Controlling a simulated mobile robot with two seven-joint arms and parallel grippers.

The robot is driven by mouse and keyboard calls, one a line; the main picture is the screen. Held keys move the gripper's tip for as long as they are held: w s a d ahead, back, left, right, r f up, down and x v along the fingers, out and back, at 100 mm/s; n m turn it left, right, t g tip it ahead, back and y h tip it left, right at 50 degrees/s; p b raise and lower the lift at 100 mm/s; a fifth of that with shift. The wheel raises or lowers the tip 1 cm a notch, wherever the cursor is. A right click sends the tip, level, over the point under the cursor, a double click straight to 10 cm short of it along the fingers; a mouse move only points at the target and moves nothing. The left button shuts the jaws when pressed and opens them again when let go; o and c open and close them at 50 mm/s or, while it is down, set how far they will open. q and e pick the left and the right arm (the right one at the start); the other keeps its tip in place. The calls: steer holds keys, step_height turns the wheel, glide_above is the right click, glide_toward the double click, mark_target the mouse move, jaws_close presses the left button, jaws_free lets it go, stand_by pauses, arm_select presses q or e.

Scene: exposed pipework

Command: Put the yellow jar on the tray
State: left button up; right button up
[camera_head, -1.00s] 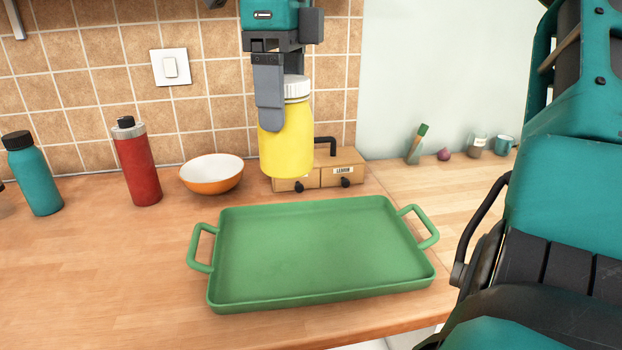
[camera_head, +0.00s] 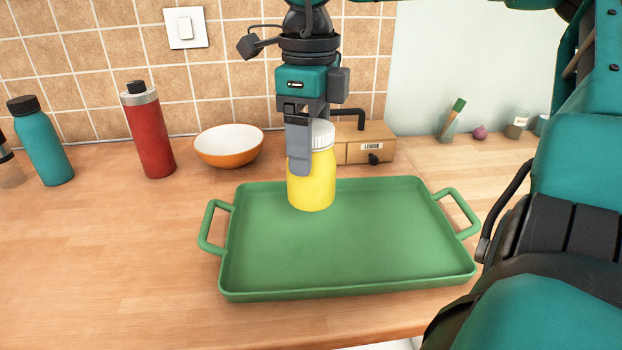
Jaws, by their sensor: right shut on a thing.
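The yellow jar (camera_head: 318,188) with a white lid is upright over the back part of the green tray (camera_head: 420,254). My right gripper (camera_head: 300,165) points down from above and is shut on the jar, with one grey finger across its front left side. The other finger is hidden behind the jar. The jar's bottom overlaps the tray floor in the picture; I cannot tell whether it touches it. The tray lies on the wooden counter and is otherwise empty. My left gripper is not in view.
A white and orange bowl (camera_head: 229,147), a red bottle (camera_head: 149,134) and a teal bottle (camera_head: 41,144) stand behind the tray to the left. A wooden drawer box (camera_head: 368,143) is behind the jar. The front left counter is clear.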

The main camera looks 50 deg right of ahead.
mark_target(310, 186)
steer(key=shift+f+b, duration=0.55)
steer(key=shift+f, duration=3.35)
steer(key=o, duration=1.2)
steer(key=shift+c, duration=0.2)
steer(key=shift+r, duration=0.1)
step_height(310, 186, up, 12)
steer(key=shift+r+p, duration=0.1)
steer(key=shift+p, duration=0.9)
